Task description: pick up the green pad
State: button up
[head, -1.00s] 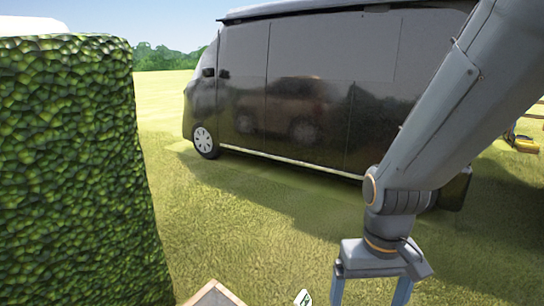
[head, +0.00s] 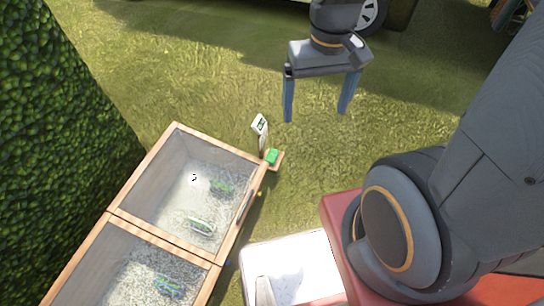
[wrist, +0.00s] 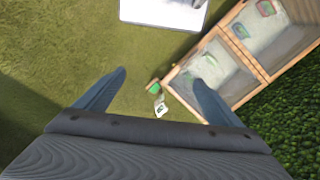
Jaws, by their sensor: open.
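The green pad (head: 272,156) is small and sits on a little wooden ledge at the right corner of the wooden planter box, beside a white sign with a green mark (head: 260,124). In the wrist view the green pad (wrist: 154,86) shows between my fingers in the picture, well beyond them. My gripper (head: 315,114) is open and empty, above the grass, up and to the right of the pad in the head view. My gripper (wrist: 160,80) touches nothing in the wrist view.
The wooden planter box (head: 148,229) has two gravel-filled compartments with several green items. A hedge (head: 60,130) stands at the left. A white surface (head: 295,268) lies near my red base. Grass around the gripper is clear; a dark vehicle stands behind.

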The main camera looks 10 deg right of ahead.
jog(key=shift+o, duration=0.5)
jog(key=m+t+y+b, duration=0.35)
jog(key=m+b, duration=2.15)
jog(key=b, duration=1)
send_over(274, 156)
jog(key=s+d, duration=0.1)
jog(key=d, duration=0.2)
notch_tip(274, 156, down, 65)
jog(key=shift+g, duration=0.55)
jog(key=shift+a+b+x, duration=0.2)
jog(key=shift+b+x, duration=0.55)
jog(key=shift+x, duration=1)
jog(key=shift+a+b+x, duration=0.2)
jog(key=shift+b+x, duration=0.55)
jog(key=shift+x, duration=1)
jog(key=shift+s+r, duration=0.1)
jog(key=shift+r, duration=0.05)
jog(key=shift+c, duration=0.2)
jog(key=c, duration=1.2)
